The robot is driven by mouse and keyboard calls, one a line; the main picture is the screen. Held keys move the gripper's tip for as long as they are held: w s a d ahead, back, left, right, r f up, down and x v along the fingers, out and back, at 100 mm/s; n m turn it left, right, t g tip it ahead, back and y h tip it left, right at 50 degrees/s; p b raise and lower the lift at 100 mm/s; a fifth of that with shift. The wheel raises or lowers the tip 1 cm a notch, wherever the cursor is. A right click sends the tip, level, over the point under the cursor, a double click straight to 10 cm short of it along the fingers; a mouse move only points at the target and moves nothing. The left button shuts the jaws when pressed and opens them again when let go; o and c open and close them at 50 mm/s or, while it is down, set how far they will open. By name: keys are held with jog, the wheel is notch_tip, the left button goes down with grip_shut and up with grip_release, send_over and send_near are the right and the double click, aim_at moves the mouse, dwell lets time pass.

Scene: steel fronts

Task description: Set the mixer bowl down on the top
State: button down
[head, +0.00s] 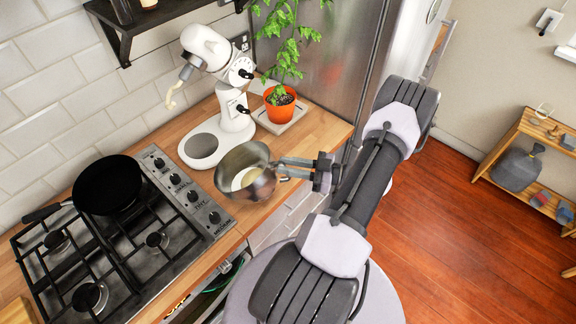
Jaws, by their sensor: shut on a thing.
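The steel mixer bowl (263,187) is in the middle of the head view, over the front part of the wooden top (316,131). Something pale shows inside it. My gripper (284,168) reaches in from the right and is shut on the bowl's right side. I cannot tell whether the bowl's base touches the top or is a little above it. The white stand mixer (208,51) stands behind and left of the bowl, its head tilted up and its round base (202,144) empty.
A gas hob (140,240) with a black pan (107,185) is to the left. A potted plant (280,104) on a tray stands behind the bowl, beside the steel fridge (330,50). Bare wood shows right of the bowl. A wooden shelf (510,150) stands at far right.

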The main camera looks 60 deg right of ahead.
jog(key=shift+r+p, duration=0.3)
jog(key=shift+r, duration=0.3)
jog(key=shift+f, duration=0.1)
